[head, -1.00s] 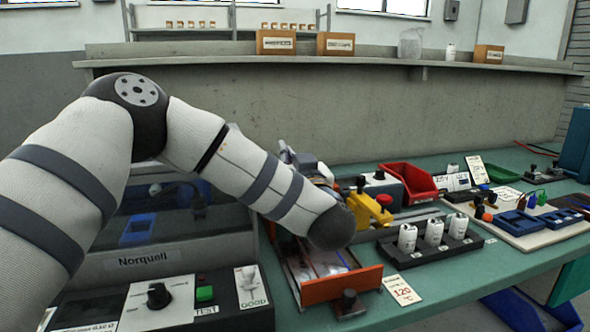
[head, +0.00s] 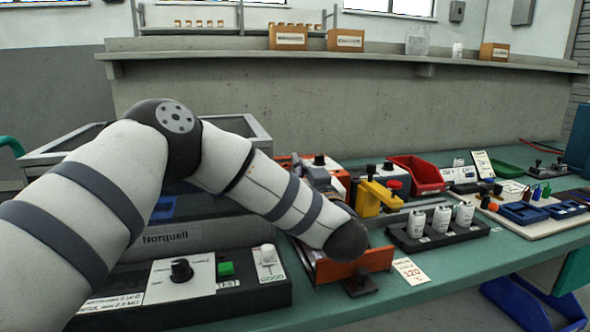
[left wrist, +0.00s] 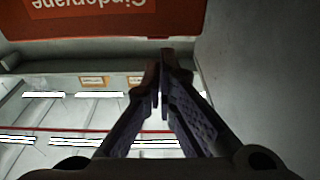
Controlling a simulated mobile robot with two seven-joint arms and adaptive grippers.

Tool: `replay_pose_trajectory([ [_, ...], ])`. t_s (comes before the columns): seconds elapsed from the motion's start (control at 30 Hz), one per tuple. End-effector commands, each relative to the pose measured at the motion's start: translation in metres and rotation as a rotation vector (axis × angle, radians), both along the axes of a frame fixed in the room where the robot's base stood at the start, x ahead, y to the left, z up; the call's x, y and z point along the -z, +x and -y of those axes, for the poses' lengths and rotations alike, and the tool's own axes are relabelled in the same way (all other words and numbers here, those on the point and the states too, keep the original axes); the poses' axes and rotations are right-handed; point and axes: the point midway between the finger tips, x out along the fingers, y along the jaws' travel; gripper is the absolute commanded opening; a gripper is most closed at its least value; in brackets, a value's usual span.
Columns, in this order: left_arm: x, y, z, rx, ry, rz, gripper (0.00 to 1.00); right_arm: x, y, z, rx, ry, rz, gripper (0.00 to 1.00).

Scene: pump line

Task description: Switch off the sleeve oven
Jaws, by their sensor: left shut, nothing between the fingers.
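An orange-fronted unit (head: 345,266) stands at the bench's front edge in the head view, with a 120 °C card (head: 410,271) beside it. It seems to be the sleeve oven. My left gripper is mostly hidden behind my arm there. In the left wrist view my left gripper (left wrist: 163,62) is shut and empty, its tips near an orange panel (left wrist: 180,18) with upside-down white lettering. Contact cannot be told. My right gripper is not in view.
A Narquell machine (head: 205,238) stands left, with a black knob (head: 182,270) and green button (head: 226,268). Right of the orange unit are a yellow fixture (head: 370,197), a black rack (head: 420,243) with white canisters and a red bin (head: 416,175). The right front bench strip is clear.

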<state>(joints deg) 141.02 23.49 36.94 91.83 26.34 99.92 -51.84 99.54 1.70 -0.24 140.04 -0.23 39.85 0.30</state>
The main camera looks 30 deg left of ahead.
Motion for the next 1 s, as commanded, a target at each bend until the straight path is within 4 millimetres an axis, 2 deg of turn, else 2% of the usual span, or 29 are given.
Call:
replay_pose_trajectory([
  [0.17,-0.006,0.000,0.000,0.000,0.000,0.006,0.00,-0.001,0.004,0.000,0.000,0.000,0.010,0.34],
  [0.27,-0.017,-0.001,0.000,0.000,-0.001,0.010,0.00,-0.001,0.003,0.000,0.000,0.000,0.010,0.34],
  [0.5,-0.070,-0.007,0.000,0.001,0.000,0.016,0.00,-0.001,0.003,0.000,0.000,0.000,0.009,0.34],
  [0.7,-0.101,-0.010,0.000,0.000,-0.001,0.016,0.00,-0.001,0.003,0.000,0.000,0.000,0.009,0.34],
  [1.0,-0.109,-0.011,0.000,-0.001,-0.001,0.013,0.00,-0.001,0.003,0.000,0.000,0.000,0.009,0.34],
])
